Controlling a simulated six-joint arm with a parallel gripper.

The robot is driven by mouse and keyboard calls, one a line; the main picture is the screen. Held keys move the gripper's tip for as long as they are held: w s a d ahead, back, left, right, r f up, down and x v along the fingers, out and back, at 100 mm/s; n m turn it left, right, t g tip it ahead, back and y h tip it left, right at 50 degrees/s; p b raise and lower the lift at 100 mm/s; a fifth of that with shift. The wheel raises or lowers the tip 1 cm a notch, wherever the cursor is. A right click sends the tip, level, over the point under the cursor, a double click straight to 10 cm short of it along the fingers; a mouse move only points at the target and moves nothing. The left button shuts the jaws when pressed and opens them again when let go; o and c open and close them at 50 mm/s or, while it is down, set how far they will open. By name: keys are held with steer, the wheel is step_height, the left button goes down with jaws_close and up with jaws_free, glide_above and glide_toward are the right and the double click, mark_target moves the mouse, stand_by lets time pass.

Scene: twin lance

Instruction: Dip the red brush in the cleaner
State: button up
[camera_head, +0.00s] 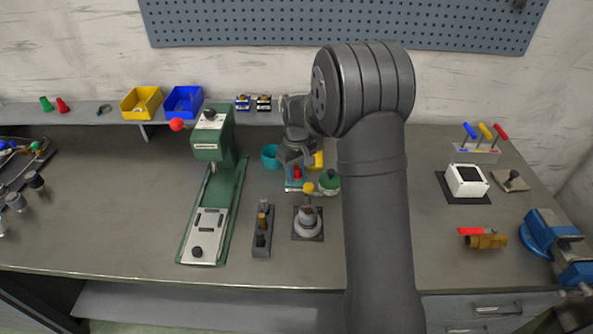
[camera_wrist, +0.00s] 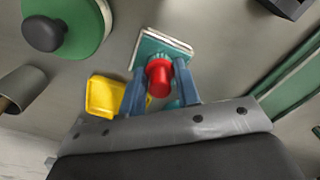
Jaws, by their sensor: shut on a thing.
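My gripper (camera_head: 296,163) points down among the small items at the middle of the bench. In the wrist view its blue fingers (camera_wrist: 160,88) are shut on a round red piece (camera_wrist: 158,77), which looks like the red brush's handle; it also shows in the head view (camera_head: 297,173). Its lower end is hidden. A teal and white square piece (camera_wrist: 163,47) lies just beyond it in the wrist view; I cannot tell whether they touch. A teal cup (camera_head: 270,157) stands left of my gripper. I cannot tell which container holds the cleaner.
A green round piece with a black knob (camera_head: 329,183) and a yellow container (camera_wrist: 103,97) stand close by. A green press (camera_head: 213,150) is to the left. A dark holder (camera_head: 262,240) and a grey round fixture (camera_head: 307,223) are in front. The far-left bench middle is clear.

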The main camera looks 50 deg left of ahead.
mark_target(297, 167)
steer(key=shift+r, duration=3.5)
steer(key=w+d+m, duration=1)
steer(key=w+d, duration=0.9)
steer(key=d, duration=0.2)
steer(key=w+d+m, duration=0.2)
steer(key=d+m, duration=0.1)
steer(key=d, duration=0.7)
steer(key=w+d+m, duration=0.2)
steer(key=d+m, duration=0.1)
steer(key=d, duration=0.7)
steer(key=w+d+f+m, duration=0.1)
steer(key=w+d+m, duration=0.2)
steer(key=d, duration=0.7)
steer(key=shift+d+m, duration=0.15)
steer(key=shift+m, duration=0.45)
